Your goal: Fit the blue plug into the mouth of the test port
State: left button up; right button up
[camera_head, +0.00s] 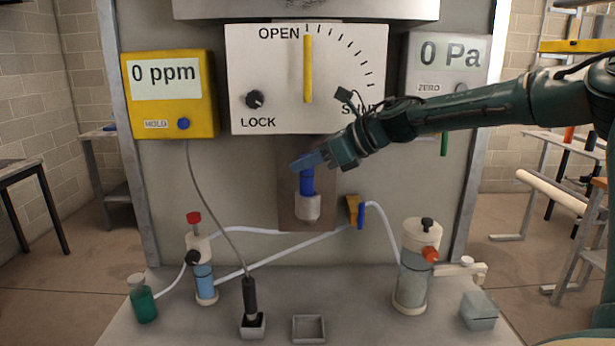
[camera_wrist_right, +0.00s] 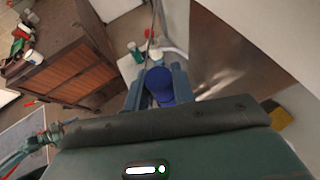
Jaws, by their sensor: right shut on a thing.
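The blue plug (camera_head: 307,183) hangs upright below the fingers of my right gripper (camera_head: 309,161), which is shut on it. In the right wrist view the round blue top of the plug (camera_wrist_right: 159,84) shows between the two fingers (camera_wrist_right: 158,92). The test port (camera_head: 308,207) is a short white cup on a brown metal plate on the panel. The plug's lower end meets the port's upper rim in the head view. I cannot tell how far it is inside the mouth. My left gripper is not in view.
The panel (camera_head: 240,200) stands close behind the port. Below stand a blue-filled cylinder (camera_head: 204,281), a clear cylinder (camera_head: 412,280), a green bottle (camera_head: 143,303) and an empty square tray (camera_head: 309,339).

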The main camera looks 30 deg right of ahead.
aim_at(308, 176)
jog(key=shift+f, duration=1.55)
jog(key=shift+f, duration=0.25)
jog(key=o, duration=1)
jog(key=shift+r, duration=0.1)
